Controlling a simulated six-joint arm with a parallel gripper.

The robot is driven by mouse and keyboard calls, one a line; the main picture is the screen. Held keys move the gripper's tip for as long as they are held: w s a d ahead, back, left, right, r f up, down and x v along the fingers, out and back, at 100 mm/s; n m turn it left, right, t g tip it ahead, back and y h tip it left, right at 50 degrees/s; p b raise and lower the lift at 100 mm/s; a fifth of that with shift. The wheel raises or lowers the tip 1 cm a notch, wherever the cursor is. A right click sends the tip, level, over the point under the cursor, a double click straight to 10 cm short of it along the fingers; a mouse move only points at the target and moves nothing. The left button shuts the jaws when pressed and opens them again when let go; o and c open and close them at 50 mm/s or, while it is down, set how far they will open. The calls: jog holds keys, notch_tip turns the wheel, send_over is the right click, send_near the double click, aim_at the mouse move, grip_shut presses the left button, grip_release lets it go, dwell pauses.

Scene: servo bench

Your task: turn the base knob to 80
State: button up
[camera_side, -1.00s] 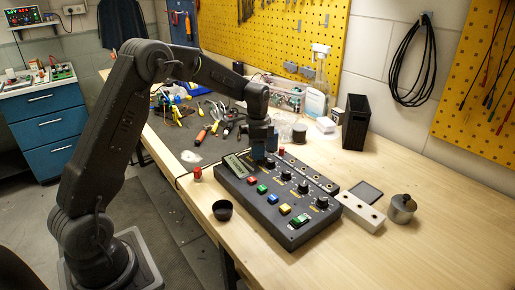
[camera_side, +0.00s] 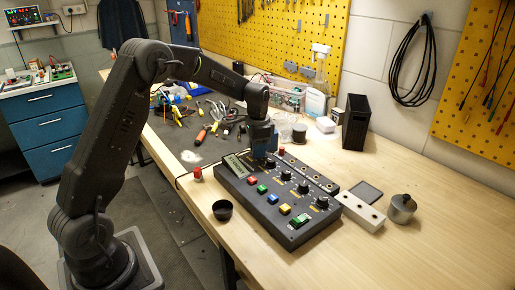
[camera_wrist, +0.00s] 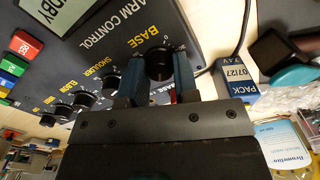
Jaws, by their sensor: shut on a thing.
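The dark control panel (camera_side: 262,212) lies on the wooden bench. Its base knob (camera_wrist: 158,66) is black and round, at the panel's end under the printed word BASE in the wrist view. My gripper (camera_side: 263,152) points down over that far-left end of the panel. In the wrist view its two blue fingers (camera_wrist: 158,72) stand on either side of the base knob and are shut on it. The knob's pointer is not clear, and most of its scale is hidden; a 0 and a 30 show beside it. The display (camera_wrist: 60,14) is partly cut off.
Several other black knobs, labelled SHOULDER (camera_wrist: 101,80) and ELBOW among them, run along the panel beside coloured buttons. A blue battery pack (camera_wrist: 238,88) and a cable lie near my gripper.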

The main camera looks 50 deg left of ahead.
jog(key=n, duration=0.4)
jog(key=shift+n, duration=0.3)
jog(key=n, duration=0.4)
jog(key=shift+n, duration=0.3)
jog(key=o, duration=0.9)
jog(key=shift+o, duration=0.2)
notch_tip(320, 180, up, 14)
dwell(0.5)
